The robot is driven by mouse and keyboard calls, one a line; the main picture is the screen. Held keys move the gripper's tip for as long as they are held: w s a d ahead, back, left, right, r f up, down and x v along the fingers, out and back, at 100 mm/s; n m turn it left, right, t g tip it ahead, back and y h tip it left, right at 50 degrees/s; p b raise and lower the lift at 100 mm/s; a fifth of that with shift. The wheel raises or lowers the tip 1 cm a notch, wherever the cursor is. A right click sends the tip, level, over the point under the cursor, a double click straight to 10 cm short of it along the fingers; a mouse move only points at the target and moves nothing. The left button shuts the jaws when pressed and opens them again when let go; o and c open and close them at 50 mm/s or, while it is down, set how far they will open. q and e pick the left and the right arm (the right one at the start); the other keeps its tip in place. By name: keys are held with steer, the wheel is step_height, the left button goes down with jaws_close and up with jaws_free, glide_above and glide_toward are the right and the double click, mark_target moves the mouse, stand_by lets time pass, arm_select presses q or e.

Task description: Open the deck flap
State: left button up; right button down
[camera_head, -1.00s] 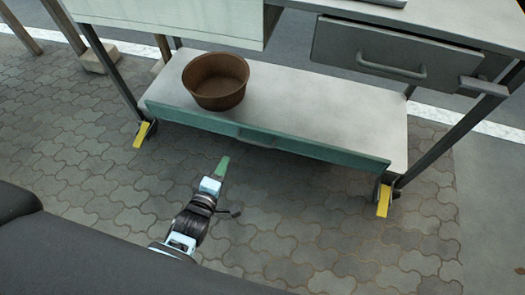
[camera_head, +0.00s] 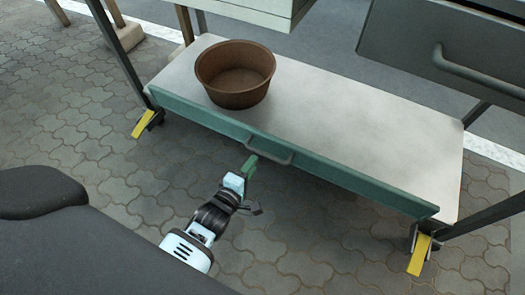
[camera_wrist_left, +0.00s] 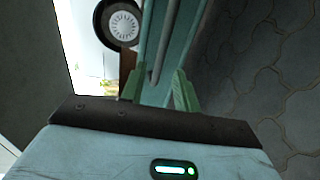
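The deck flap (camera_head: 352,179) is a long green panel along the front edge of the cart's lower shelf, standing upright. Its grey-green bar handle (camera_head: 272,154) is at the middle of its front face. My left gripper (camera_head: 250,165) is just in front of the flap, close to the left end of the handle. In the left wrist view, its two green fingers (camera_wrist_left: 159,88) are apart, with the flap (camera_wrist_left: 187,35) and the handle bar (camera_wrist_left: 160,50) ahead of them. I cannot tell whether the fingers touch the handle. My right gripper is not in view.
A brown bowl (camera_head: 235,78) stands on the pale lower shelf (camera_head: 360,125), behind the flap's left part. A grey drawer (camera_head: 440,50) hangs above right. Yellow-braked casters (camera_head: 419,255) stand at the cart's corners. The paved floor in front is clear.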

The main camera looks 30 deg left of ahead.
mark_target(262, 152)
arm_select(q)
steer(key=shift+b+x, duration=1.65)
steer(key=shift+x, duration=1.95)
steer(key=c, duration=0.6)
jaws_close()
